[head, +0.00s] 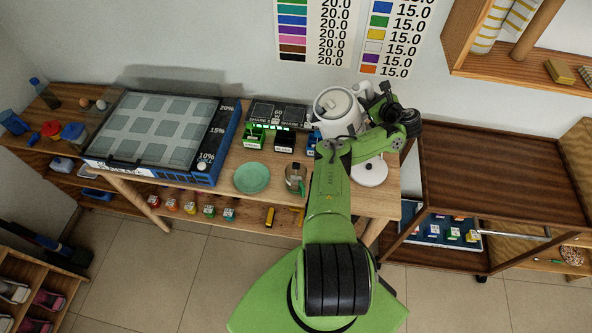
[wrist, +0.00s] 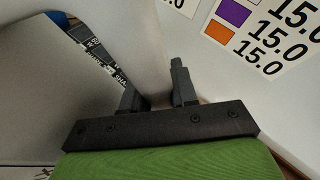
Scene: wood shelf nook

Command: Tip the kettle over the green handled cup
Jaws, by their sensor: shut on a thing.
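The white kettle (head: 337,118) is held up over the back right of the wooden table, about upright with its lid facing up. My gripper (head: 370,93) is at its right side, shut on its handle. In the wrist view the fingers (wrist: 157,92) close around a pale upright strip, which looks like the handle (wrist: 135,45).
A white round base (head: 370,173) stands empty at the table's right. A green plate (head: 251,177) lies beside the cup. Black and blue items stand near the kettle. A large tray with grey squares (head: 157,127) fills the table's left. A brown cart (head: 500,180) stands right.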

